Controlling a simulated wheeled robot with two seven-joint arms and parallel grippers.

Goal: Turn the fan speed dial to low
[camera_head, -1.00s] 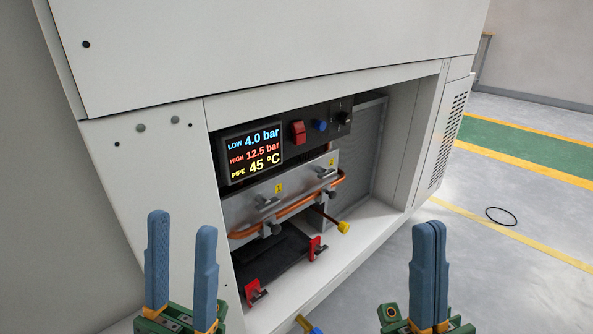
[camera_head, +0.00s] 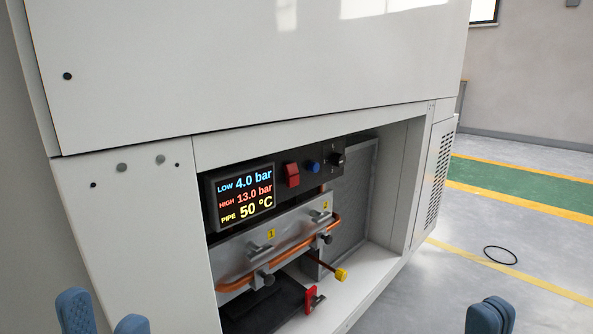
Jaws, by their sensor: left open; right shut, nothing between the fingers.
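The fan speed dial (camera_head: 337,159) looks to be the black knob at the right end of the dark control panel (camera_head: 322,150), inside the cabinet opening; its setting is too small to read. A blue button (camera_head: 313,166) and a red switch (camera_head: 292,174) sit to its left. The display (camera_head: 241,197) reads LOW 4.0 bar, HIGH 13.0 bar, PIPE 50 °C. My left gripper (camera_head: 103,322) is open and empty at the bottom left, with only its fingertips in view. My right gripper (camera_head: 490,318) is shut and empty at the bottom right. Both are well apart from the dial.
Below the panel are a metal bracket with a copper pipe (camera_head: 290,251), a yellow-ended rod (camera_head: 341,275) and a red clamp (camera_head: 310,298). The white cabinet (camera_head: 250,70) surrounds the opening. A black ring (camera_head: 500,255) lies on the open floor at right.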

